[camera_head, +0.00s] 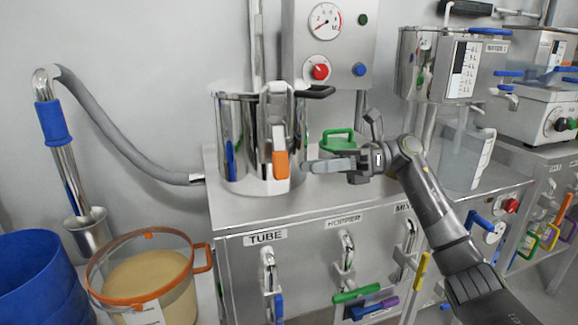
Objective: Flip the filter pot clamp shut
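The filter pot (235,140) is a shiny metal cylinder standing on the left part of the steel bench top. Its clamp (280,125) is a metal lever with an orange tip (281,165), hanging upright along the front right side of the pot. A black handle (318,92) sticks out to the right at the pot's top. My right gripper (325,163) points left at the height of the orange tip, just right of the pot, with a small apparent gap. Its fingers overlap in this view, so their opening is unclear. My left gripper is out of view.
A green handle (338,137) stands behind my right gripper. A gauge panel (330,40) is above the bench. A hose (120,140) runs in from the left. An orange-rimmed bucket (150,275) and a blue bin (38,285) stand at lower left.

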